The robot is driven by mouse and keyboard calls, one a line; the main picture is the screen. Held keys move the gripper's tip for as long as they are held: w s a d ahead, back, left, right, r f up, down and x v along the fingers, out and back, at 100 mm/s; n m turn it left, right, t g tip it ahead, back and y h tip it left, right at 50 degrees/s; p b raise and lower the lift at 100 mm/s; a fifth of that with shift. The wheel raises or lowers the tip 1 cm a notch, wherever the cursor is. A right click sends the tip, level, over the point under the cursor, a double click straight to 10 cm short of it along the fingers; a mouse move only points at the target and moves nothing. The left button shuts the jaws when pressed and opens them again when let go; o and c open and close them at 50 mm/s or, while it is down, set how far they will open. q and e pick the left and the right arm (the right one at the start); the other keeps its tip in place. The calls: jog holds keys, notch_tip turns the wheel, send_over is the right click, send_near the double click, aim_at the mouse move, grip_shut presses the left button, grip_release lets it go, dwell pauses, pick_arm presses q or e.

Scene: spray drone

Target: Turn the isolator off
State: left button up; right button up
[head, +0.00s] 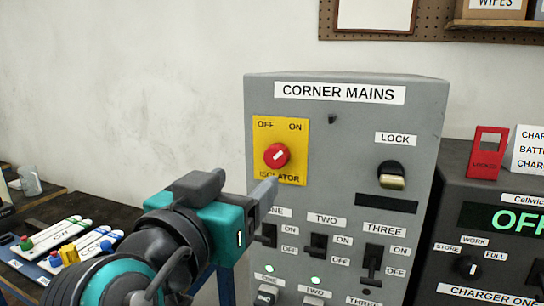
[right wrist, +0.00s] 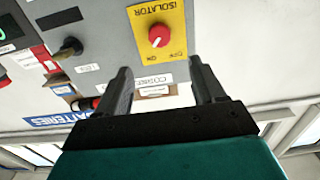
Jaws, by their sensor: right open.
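The isolator knob (head: 277,155) is red and round, on a yellow plate (head: 298,135) marked OFF at upper left and ON at upper right. Its white mark slants up to the right, towards ON. The plate is on the grey CORNER MAINS cabinet (head: 349,128). My right gripper (head: 268,190) is at the plate's lower edge, below the knob, its fingertips overlapping the plate in the picture. In the right wrist view its fingers (right wrist: 162,75) are apart and empty, and the red knob (right wrist: 159,36) lies beyond them, between their lines. My left gripper is out of view.
Below are switches ONE, TWO (head: 318,245) and THREE (head: 373,262), with green lights. A LOCK knob (head: 391,175) is at right. A charger box (head: 480,230) with a red tag (head: 488,153) stands beside the cabinet. A bench with coloured-ended strips (head: 60,240) is at left.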

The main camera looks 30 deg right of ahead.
aim_at(274, 157)
jog(key=p+x, duration=0.1)
jog(key=x, duration=1)
jog(key=shift+c, duration=0.3)
jog(key=c, duration=1)
